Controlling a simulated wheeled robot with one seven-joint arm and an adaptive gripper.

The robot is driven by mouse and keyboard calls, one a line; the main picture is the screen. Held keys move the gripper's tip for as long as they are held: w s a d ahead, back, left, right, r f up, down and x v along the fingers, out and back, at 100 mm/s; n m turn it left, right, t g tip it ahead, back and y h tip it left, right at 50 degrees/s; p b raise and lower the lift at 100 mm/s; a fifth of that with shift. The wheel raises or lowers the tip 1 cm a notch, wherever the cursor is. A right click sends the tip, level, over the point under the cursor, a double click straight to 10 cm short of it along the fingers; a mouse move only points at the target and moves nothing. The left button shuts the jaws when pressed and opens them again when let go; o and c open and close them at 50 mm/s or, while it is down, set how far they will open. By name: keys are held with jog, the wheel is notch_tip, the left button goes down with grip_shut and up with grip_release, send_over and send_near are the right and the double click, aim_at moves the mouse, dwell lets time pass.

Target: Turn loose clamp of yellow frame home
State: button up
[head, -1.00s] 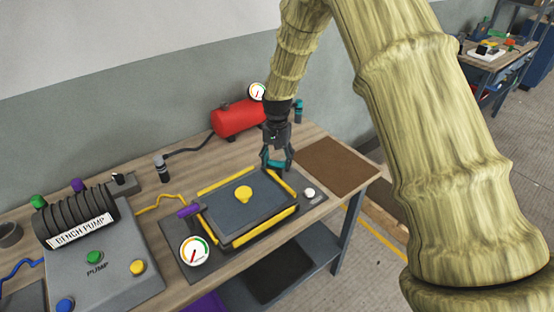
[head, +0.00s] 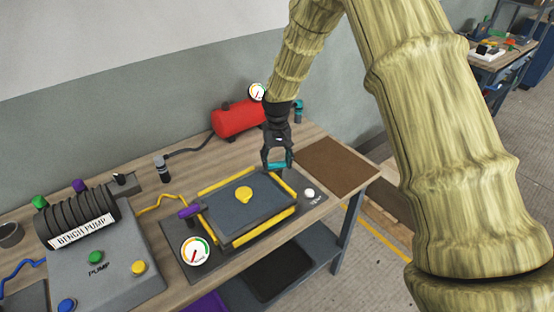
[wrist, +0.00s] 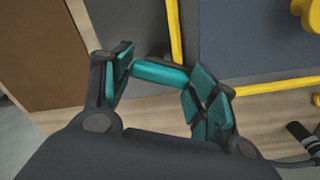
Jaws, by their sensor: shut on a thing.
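The yellow frame (head: 264,227) lies around a dark grey plate on the bench, with a yellow knob (head: 243,194) in the middle. My gripper (head: 278,164) is at the frame's far right corner, pointing down. It is shut on a teal clamp handle (wrist: 160,72), which spans between the two teal-padded fingers in the wrist view. The clamp's lower part is hidden. A purple clamp (head: 190,211) sits at the frame's left side, apart from my gripper.
A gauge (head: 195,251) and a white button (head: 309,193) flank the frame. The bench pump (head: 105,258) stands at left and a red tank (head: 238,117) behind. A brown mat (head: 335,165) lies clear at the right. Black cylindrical fittings stand near the back.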

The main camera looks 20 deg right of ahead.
jog(key=shift+s+n, duration=0.1)
jog(key=shift+n, duration=2.1)
jog(key=o, duration=1)
notch_tip(320, 180, up, 12)
jog(key=shift+r, duration=0.1)
